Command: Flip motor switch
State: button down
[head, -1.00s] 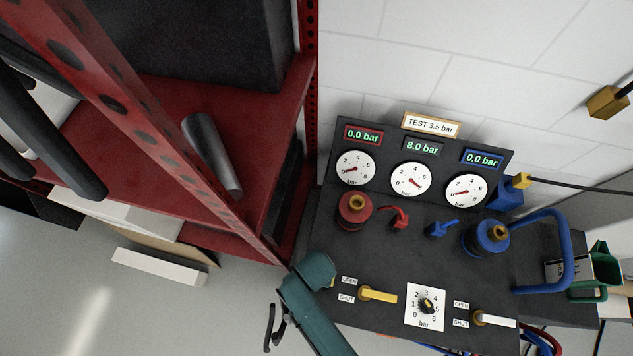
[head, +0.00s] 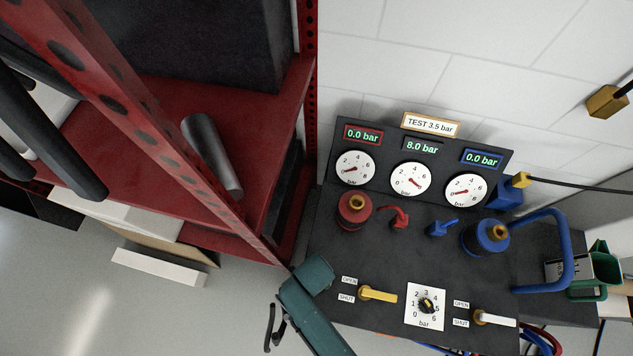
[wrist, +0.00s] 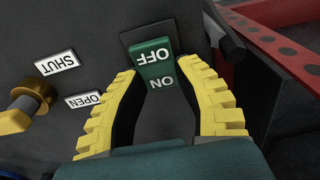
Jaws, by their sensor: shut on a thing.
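The motor switch (wrist: 153,50) is a green rocker in a black frame, seen in the wrist view at the panel's edge. It reads OFF on its bright green part and ON on its darker part, both upside down in the picture. My gripper (wrist: 163,68) has its two yellow ribbed fingers around the switch, one at each side, and is shut on it. In the head view my teal wrist (head: 312,275) is at the panel's left edge. It hides the switch and the fingertips there.
The dark test panel (head: 335,228) carries gauges, red and blue fittings, a pressure dial (head: 426,305), a yellow lever (head: 378,294) and a white lever (head: 495,319), each lever with OPEN and SHUT labels. A red shelf rack (head: 250,190) stands close at the left.

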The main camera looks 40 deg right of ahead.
jog(key=shift+s+a+r+t+h+p, duration=0.15)
jog(key=shift+s+t+h+p, duration=0.15)
jog(key=shift+h+p, duration=0.15)
jog(key=shift+f+t+h, duration=0.2)
jog(key=shift+t+h, duration=0.3)
jog(key=shift+h, duration=0.25)
jog(key=shift+r+t+h, duration=0.1)
jog(key=shift+t+h, duration=0.2)
jog(key=c, duration=0.7)
grip_release()
jog(key=shift+w, duration=0.1)
jog(key=v, duration=1.2)
jog(key=shift+w, duration=0.1)
